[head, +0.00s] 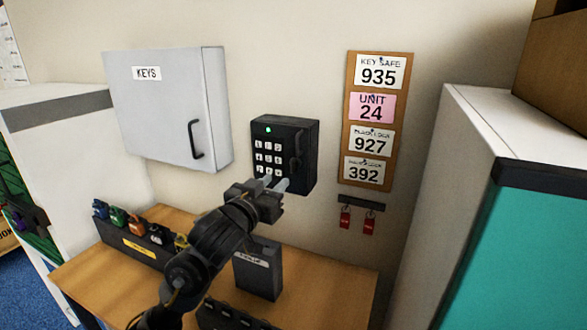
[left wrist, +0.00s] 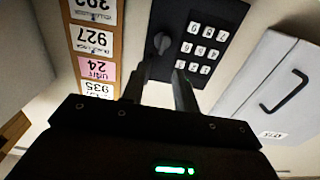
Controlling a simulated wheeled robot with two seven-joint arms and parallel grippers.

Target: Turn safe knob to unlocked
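The key safe (head: 265,172) is a black box on the wall with white number keys and a lit green light. Its dark knob (head: 298,145) is to the right of the keys. In the left wrist view, which is upside down, the knob (left wrist: 162,43) shows beside the keypad (left wrist: 201,47). My left gripper (head: 275,184) is in front of the safe's lower part, below the knob. Its two fingers (left wrist: 158,88) are apart with nothing between them, and the knob is beyond the tips. My right gripper is not in view.
A grey KEYS cabinet (head: 160,110) hangs left of the safe. A board with number cards (head: 377,120) and red tags on hooks (head: 357,219) are to the right. Below, the wooden table (head: 330,285) holds a key rack (head: 135,248) and a dark box (head: 258,272).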

